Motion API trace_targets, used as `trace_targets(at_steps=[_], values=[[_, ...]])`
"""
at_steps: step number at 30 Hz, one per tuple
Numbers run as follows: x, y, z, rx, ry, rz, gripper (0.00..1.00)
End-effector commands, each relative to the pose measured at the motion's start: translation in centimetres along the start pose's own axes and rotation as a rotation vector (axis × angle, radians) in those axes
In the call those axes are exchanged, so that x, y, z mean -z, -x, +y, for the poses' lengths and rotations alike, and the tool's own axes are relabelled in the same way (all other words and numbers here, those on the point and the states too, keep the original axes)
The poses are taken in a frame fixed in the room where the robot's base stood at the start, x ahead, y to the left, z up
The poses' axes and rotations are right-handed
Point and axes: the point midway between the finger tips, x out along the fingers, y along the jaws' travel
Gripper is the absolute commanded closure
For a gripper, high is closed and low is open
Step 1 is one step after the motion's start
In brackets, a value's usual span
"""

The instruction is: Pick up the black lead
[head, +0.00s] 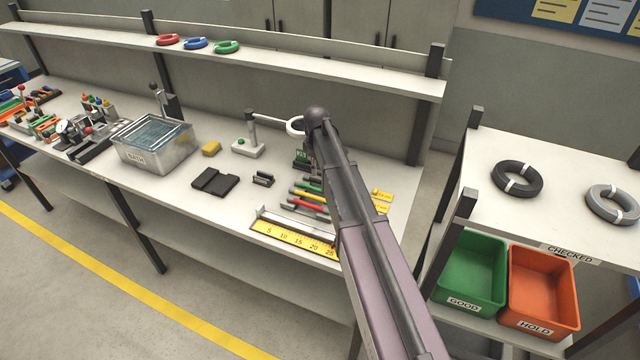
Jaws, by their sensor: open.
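I cannot tell for sure which thing is the black lead. A black coil (517,180) with white bands lies on top of the right-hand rack. Several thin coloured leads or tools lie side by side on the bench, among them a green one (308,187), a yellow one (305,194) and a red one (312,207); my arm covers their right side, and no clearly black one shows there. My arm reaches up from the bottom right over the bench. My gripper is not visible; the arm's dark far joint is near the magnifier ring (293,126).
A yellow ruler fixture (290,238) is at the bench's front edge. A grey coil (613,204) lies on the rack, above green (470,272) and orange (543,290) bins.

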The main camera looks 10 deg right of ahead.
Motion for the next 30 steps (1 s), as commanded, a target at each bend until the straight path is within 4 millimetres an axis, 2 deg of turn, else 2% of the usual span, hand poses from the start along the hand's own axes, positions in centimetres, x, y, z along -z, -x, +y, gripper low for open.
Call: trace_targets(at_steps=[8,24,30], values=[[0.0,-0.7,0.0,0.0,0.001,0.0,0.58],[-0.1,-4.6,0.2,0.0,0.002,0.0,0.58],[0.0,-5.2,0.2,0.0,0.002,0.0,0.58]])
